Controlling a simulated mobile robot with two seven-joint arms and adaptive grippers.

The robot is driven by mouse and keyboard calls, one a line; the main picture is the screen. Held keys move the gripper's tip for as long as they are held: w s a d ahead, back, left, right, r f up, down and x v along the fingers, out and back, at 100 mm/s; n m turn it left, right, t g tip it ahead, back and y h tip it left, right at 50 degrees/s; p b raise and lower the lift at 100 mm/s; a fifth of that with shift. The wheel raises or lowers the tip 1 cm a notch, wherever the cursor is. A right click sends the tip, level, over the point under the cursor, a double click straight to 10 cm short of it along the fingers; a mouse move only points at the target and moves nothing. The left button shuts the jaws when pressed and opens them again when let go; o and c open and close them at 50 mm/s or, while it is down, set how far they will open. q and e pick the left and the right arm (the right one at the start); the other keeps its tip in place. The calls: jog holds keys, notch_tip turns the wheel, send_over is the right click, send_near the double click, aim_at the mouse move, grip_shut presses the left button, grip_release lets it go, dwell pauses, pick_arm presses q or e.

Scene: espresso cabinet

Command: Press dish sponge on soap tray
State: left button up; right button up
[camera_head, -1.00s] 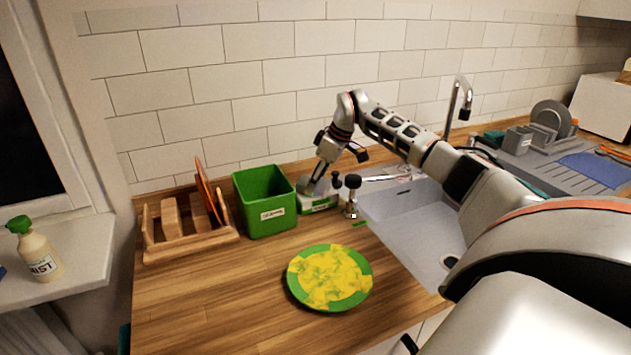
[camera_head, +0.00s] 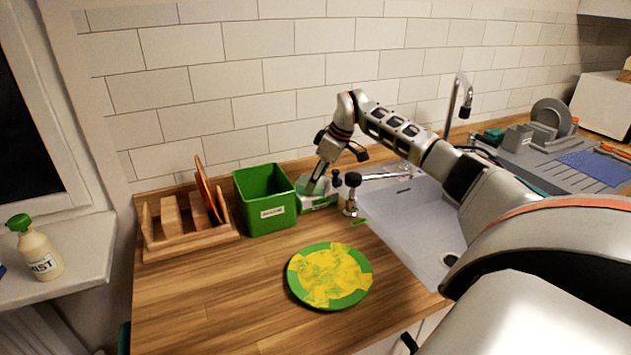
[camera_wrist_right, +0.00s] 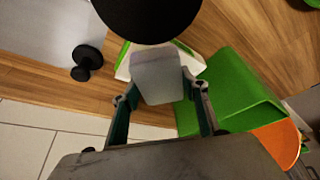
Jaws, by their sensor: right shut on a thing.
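My right gripper (camera_head: 316,187) reaches down at the back of the counter, over the white and green soap tray (camera_head: 318,208). In the right wrist view, my gripper (camera_wrist_right: 158,92) has its fingers on both sides of a pale grey block, the dish sponge (camera_wrist_right: 157,72). The sponge is over the soap tray (camera_wrist_right: 123,72), whose white body and green edges show around it. The sponge's underside is hidden, so I cannot tell how firmly it touches the tray. My left gripper is out of view.
A green bin (camera_head: 265,200) stands just left of the tray, with a wooden rack (camera_head: 186,242) beyond it. A dark-knobbed metal item (camera_head: 351,195) and the sink (camera_head: 412,225) are to the right. A dirty green plate (camera_head: 330,276) lies in front. The left front counter is clear.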

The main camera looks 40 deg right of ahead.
jog(key=shift+r+p, duration=1.5)
jog(key=shift+r, duration=1.95)
